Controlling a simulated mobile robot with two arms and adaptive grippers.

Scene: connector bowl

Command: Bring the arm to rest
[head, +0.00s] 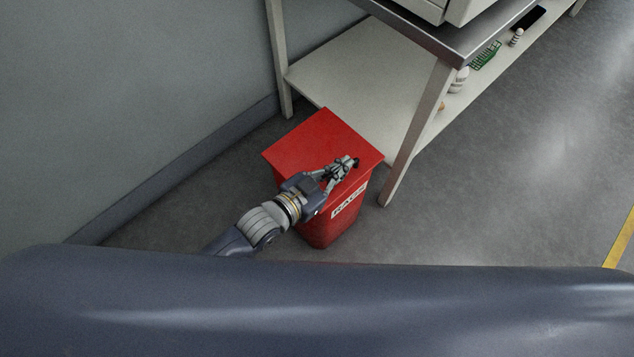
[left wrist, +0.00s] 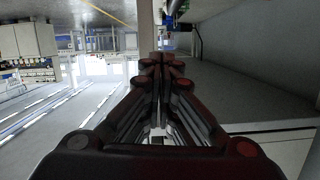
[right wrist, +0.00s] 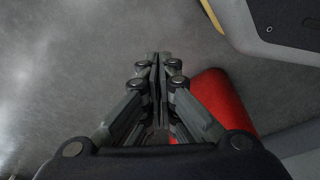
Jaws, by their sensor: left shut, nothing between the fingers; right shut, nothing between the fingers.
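My left gripper (head: 345,168) is in front of the lid of a red bin in the head view, over its front right part; I cannot tell if it touches. Its fingers are together and empty in the left wrist view (left wrist: 160,72). My right gripper (right wrist: 158,65) shows only in the right wrist view, pointing at the grey floor, its fingers together and empty. My right arm's gripper is out of sight in the head view.
The red bin (head: 310,143) with a label stands beside a metal bench (head: 440,70). The bench's lower shelf (head: 355,75) holds a green item (head: 486,55) and small parts. A grey wall (head: 130,100) is at left. The floor (head: 510,160) at right is clear.

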